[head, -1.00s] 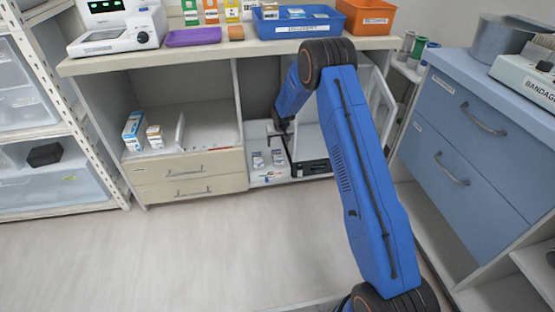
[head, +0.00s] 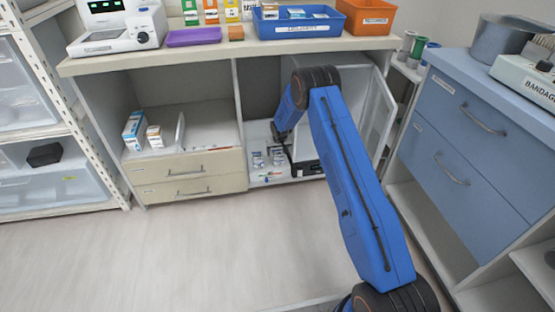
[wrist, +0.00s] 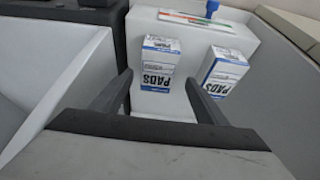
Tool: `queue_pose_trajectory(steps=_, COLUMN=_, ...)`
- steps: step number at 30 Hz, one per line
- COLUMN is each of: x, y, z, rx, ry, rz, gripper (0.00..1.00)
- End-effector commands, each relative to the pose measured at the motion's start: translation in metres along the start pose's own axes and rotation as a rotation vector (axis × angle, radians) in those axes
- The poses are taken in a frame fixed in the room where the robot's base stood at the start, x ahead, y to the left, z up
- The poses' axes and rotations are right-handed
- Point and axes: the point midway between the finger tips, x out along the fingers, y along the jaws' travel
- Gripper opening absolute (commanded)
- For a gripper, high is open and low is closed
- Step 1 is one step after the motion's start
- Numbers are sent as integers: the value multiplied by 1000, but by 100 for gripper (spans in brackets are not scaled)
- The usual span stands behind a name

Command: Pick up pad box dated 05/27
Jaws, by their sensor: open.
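Two white-and-blue boxes marked PADS stand in the open lower compartment, in the wrist view one near the middle (wrist: 160,62) and one to its right (wrist: 223,72). They show small in the head view, the left one (head: 257,159) and one beside my arm (head: 276,153). Their dates are too small to read, so I cannot tell which is 05/27. My gripper (wrist: 159,78) is open and empty. In the wrist view its fingers frame the middle box, and the right fingertip lies near the right box's lower left. In the head view the fingertips cannot be made out.
A white shelf floor (wrist: 168,109) holds the boxes, with a coloured flat item (wrist: 195,20) and a blue-topped object (wrist: 212,8) beyond them. An open cabinet door (head: 379,115) stands to the right. The floor in front is clear.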

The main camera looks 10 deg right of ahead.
Motion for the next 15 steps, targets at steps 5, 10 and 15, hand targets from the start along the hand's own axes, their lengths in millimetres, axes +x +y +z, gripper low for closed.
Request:
queue_pose_trajectory(steps=5, x=22, y=4, z=2, rx=0, ry=-2, rz=0, gripper=67)
queue_pose_trajectory(steps=10, x=42, y=4, z=2, rx=0, ry=-1, rz=0, gripper=67)
queue_pose_trajectory(steps=15, x=46, y=4, z=1, rx=0, ry=0, rz=0, gripper=67)
